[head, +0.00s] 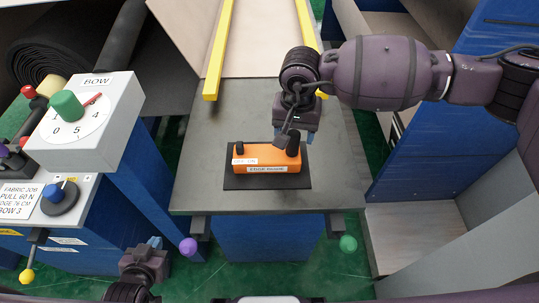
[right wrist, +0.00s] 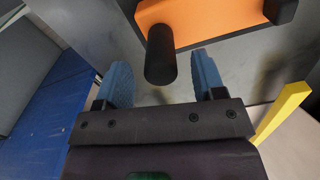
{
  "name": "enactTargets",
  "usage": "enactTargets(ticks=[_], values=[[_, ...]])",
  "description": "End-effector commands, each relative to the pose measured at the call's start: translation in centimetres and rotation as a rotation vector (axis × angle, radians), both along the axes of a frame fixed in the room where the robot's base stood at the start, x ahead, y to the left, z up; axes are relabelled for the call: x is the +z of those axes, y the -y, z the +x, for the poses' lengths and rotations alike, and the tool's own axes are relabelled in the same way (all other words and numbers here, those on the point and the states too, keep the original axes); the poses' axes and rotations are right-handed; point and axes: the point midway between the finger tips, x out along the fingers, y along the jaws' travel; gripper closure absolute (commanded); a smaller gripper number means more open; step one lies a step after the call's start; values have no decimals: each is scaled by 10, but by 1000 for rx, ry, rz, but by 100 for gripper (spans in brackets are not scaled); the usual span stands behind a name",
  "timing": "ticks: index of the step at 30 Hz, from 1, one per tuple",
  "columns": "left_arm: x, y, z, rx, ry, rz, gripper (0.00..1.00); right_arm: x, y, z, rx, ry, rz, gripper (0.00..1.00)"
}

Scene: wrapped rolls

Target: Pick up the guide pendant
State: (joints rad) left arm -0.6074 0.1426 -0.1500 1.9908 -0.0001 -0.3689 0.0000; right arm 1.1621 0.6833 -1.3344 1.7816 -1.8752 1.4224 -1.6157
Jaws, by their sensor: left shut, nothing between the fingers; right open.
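The guide pendant (head: 268,160) is an orange box with white labels, one appearing to read EDGE GUIDE, and a dark post at each end. It lies on a black mat (head: 238,183) on the grey table. My right gripper (head: 296,136) is above its right end, partly covering it in the head view. In the right wrist view the open blue fingers (right wrist: 163,72) have a black post (right wrist: 161,55) of the orange pendant (right wrist: 205,18) showing between and beyond them; contact cannot be told. My left gripper (head: 154,243) is shut and empty, low at the left, away from the table.
The grey table (head: 215,125) has clear space left of the mat. Yellow rails (head: 219,50) run at its back. A BOW dial box (head: 87,120) and a blue knob (head: 60,197) stand at the left.

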Motion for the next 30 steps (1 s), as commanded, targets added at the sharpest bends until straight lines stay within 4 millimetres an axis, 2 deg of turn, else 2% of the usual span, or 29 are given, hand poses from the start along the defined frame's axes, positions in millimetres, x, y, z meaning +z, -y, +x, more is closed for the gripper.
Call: enactTargets(ticks=[6,14,17,27,30], values=[[5,0,1,0,4,0,100,-29,-1,-1,-2,-2,0,37],[7,0,4,-2,9,-1,100,-34,-1,-1,0,0,1,37],[7,1,5,-2,11,0,100,-34,-1,-1,0,0,1,49],[8,1,7,-3,14,0,100,-34,-1,-1,-1,0,1,100],[8,1,6,-3,14,0,100,-34,-1,-1,-1,0,1,100]])
